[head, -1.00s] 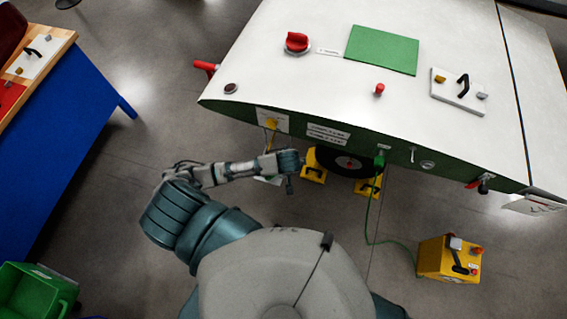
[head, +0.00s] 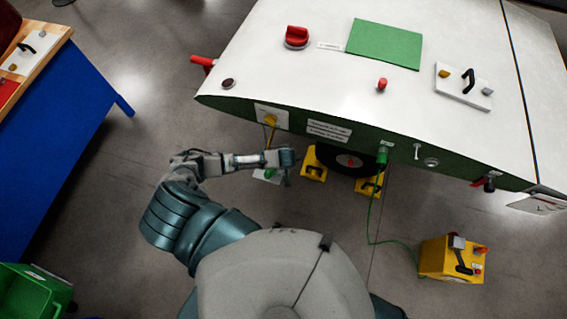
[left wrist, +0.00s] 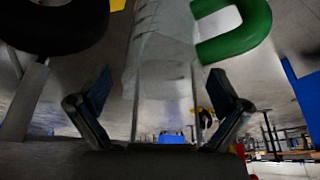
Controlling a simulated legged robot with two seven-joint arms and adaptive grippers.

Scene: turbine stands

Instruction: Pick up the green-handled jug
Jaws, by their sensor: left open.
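A pale jug with a green handle (head: 270,173) is on the floor below the near side of the white-topped turbine housing, partly hidden by my left arm. In the left wrist view, its see-through body (left wrist: 160,40) stretches up the middle and its thick green handle (left wrist: 240,30) is at upper right. My left gripper (head: 288,172) is just right of the jug in the head view. In the left wrist view, the left gripper (left wrist: 162,80) has its two fingers wide apart, with the jug body seen between and beyond them. I cannot tell whether they touch it. My right gripper is out of view.
The turbine housing (head: 260,60) overhangs the jug's area, with a yellow pipe (head: 270,133) above the jug. A black wheel (head: 345,162) between yellow blocks (head: 313,163) stands right of it. A yellow box (head: 450,262) with a green cable is at lower right.

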